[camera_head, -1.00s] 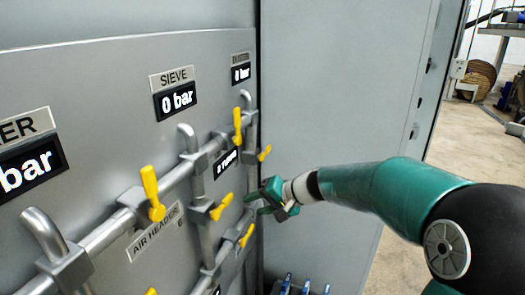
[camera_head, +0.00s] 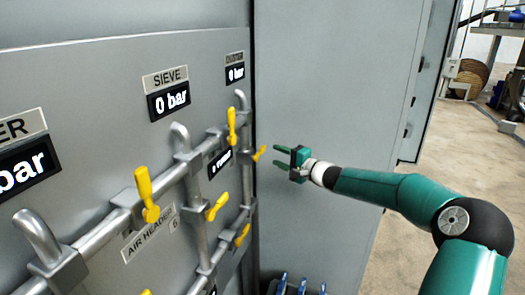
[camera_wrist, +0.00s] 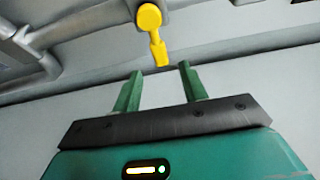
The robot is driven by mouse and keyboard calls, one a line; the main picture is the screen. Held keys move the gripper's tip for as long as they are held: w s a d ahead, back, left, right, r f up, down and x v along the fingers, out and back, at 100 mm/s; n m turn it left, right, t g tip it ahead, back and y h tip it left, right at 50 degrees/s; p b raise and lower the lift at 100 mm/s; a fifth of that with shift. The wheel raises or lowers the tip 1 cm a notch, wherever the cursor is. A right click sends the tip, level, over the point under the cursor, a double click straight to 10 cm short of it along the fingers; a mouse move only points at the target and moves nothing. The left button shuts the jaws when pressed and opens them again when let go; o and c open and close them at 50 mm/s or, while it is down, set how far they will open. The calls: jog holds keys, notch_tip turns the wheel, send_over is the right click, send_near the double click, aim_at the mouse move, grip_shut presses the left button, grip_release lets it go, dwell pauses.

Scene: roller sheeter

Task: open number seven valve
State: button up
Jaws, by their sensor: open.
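Several yellow valve handles sit on grey pipes along the panel. One small yellow handle (camera_head: 259,153) at the right end of the pipe is closest to my gripper (camera_head: 277,156). My gripper is open and empty, its two green fingers pointing left at that handle with a small gap in the head view. In the wrist view a yellow handle (camera_wrist: 151,28) with a round hub lies just beyond and between my fingertips (camera_wrist: 160,69), apparently untouched. No number seven can be read on any valve.
The panel bears a SIEVE display (camera_head: 169,100) reading 0 bar and an AIR HEADER plate (camera_head: 150,234). Other yellow handles (camera_head: 146,194) and pipes crowd the left. A plain grey cabinet wall (camera_head: 335,80) stands behind my gripper. Blue-handled items (camera_head: 283,283) are below.

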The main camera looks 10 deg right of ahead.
aim_at(264, 150)
jog(key=x, duration=0.8)
grip_shut()
